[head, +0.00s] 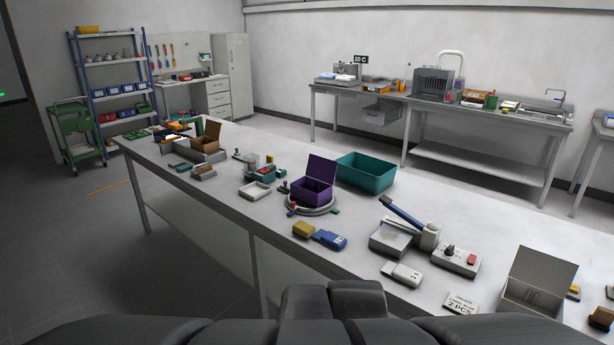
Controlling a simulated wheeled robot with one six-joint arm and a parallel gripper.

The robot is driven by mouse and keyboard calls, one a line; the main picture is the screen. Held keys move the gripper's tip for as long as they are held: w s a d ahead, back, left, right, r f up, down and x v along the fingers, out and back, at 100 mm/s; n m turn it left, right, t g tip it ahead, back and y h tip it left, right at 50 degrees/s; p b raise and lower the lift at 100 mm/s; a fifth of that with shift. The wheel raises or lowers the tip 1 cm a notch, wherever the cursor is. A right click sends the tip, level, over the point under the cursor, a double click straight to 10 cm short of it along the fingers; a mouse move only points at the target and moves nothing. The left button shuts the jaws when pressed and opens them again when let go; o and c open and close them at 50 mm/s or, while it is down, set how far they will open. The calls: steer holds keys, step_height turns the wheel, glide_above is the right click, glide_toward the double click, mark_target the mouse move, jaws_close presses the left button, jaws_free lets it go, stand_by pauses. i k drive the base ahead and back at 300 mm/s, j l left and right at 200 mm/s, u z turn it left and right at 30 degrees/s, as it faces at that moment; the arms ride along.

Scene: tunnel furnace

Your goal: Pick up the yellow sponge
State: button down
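A dull yellow block (304,230), which looks like the yellow sponge, lies near the front edge of the long white table (360,209). A blue box with a pale label (330,240) lies close beside it on the right. Nothing covers the yellow block. My gripper is not visible; only dark parts of my own body show along the bottom edge.
Behind the yellow block stands an open purple box (314,190) on a round grey base. A teal bin (366,174) is further back. To the right are a device with a blue lever (402,212), a grey switch box (456,260) and an open grey box (532,298).

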mark_target(301, 229)
steer(key=i+j+u, duration=0.1)
steer(key=i+j, duration=0.15)
steer(key=i, duration=0.2)
steer(key=i+j+u, duration=0.1)
steer(key=i+j, duration=0.15)
steer(key=i, duration=0.25)
steer(key=i+j+u, duration=0.15)
steer(key=i, duration=0.3)
